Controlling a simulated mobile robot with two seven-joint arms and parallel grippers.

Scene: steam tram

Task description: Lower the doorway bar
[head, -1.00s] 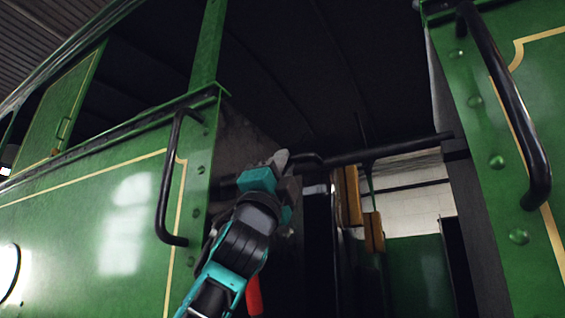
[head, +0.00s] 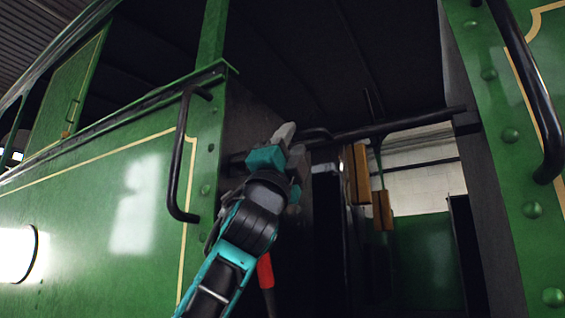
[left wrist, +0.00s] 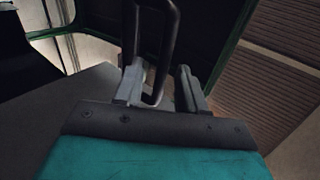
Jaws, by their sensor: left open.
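The black doorway bar (head: 400,127) spans the opening between the green side panels, rising slightly to the right; its right end meets the right doorpost. My left gripper (head: 290,142) is raised at the bar's left end, beside a bent black piece there. Its fingers hide part of that end. In the left wrist view my left gripper (left wrist: 160,88) is open, with a black looped bar (left wrist: 168,45) in front. One strand of the loop reaches down between the fingers; I cannot tell whether it touches them. My right gripper is not in view.
A black grab handle (head: 180,150) stands left of my arm, and another (head: 530,90) is on the right green panel (head: 500,150). Yellow-brown blocks (head: 358,175) hang beyond the bar. A red-handled part (head: 266,271) is close beside my forearm.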

